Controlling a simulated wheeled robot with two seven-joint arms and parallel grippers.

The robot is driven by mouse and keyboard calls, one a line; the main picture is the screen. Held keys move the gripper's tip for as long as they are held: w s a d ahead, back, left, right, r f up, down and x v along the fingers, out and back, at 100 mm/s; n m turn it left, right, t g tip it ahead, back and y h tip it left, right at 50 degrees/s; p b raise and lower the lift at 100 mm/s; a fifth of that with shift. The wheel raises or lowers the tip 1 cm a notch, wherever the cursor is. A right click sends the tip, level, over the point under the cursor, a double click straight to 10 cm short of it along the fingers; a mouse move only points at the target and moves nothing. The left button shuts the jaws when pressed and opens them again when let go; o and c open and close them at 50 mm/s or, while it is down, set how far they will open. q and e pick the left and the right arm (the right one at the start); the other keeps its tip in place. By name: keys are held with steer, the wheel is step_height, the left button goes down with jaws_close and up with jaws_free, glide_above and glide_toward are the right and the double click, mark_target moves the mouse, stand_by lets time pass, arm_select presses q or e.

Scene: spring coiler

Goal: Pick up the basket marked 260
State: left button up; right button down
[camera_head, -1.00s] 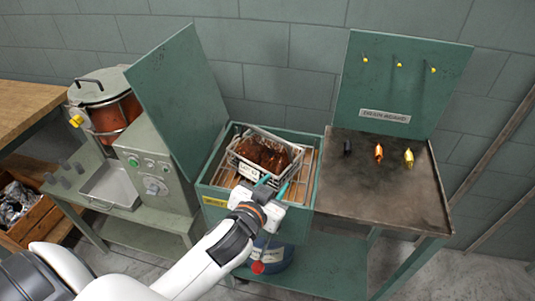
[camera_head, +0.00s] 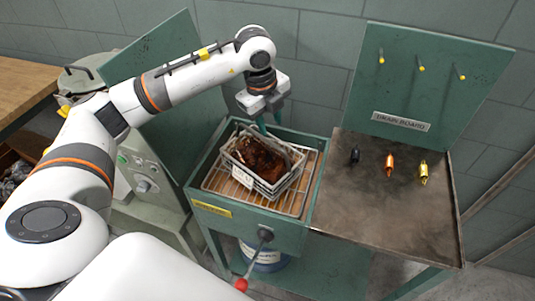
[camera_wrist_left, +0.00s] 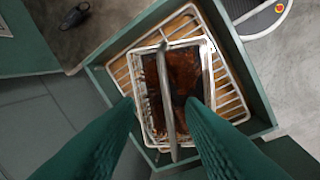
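The wire basket (camera_head: 262,184) holds a dark red-brown mass and sits on a rack in the open green box (camera_head: 296,228). A white tag hangs on its front; I cannot read its number surely. My left gripper (camera_head: 268,128) points down over the basket's back side, its teal fingers apart. In the left wrist view, the basket (camera_wrist_left: 186,72) lies below the open fingers (camera_wrist_left: 160,105). The grey handle bar (camera_wrist_left: 168,100) of the basket runs lengthwise in the gap between them, and I cannot tell that either finger touches it. My right gripper is not in view.
A drain board (camera_head: 385,215) to the right carries a black, an orange and a yellow small piece. Raised green lids stand behind the box and board. A red-knobbed lever (camera_head: 241,284) sticks out at the front. A control machine (camera_head: 150,185) is on the left.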

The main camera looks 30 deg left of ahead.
mark_target(261, 136)
arm_select(q)
steer(key=shift+n+y, duration=0.5)
steer(key=shift+y, duration=0.2)
steer(key=a+f, duration=0.1)
steer(key=a+f+p, duration=0.1)
steer(key=f, duration=0.1)
steer(key=w+a+f, duration=0.1)
steer(key=f, duration=0.1)
steer(key=shift+a+p, duration=0.25)
steer(key=shift+p, duration=0.15)
steer(key=f, duration=0.1)
steer(key=f+p, duration=0.1)
steer(key=f, duration=0.1)
steer(key=f+p, duration=0.1)
steer(key=f, duration=0.1)
steer(key=shift+w+d+f, duration=0.1)
steer(key=shift+w+f, duration=0.05)
steer(key=shift+w, duration=0.15)
steer(key=shift+f, duration=0.25)
jaws_close()
steer(key=shift+w+r, duration=0.1)
steer(key=shift+r, duration=0.05)
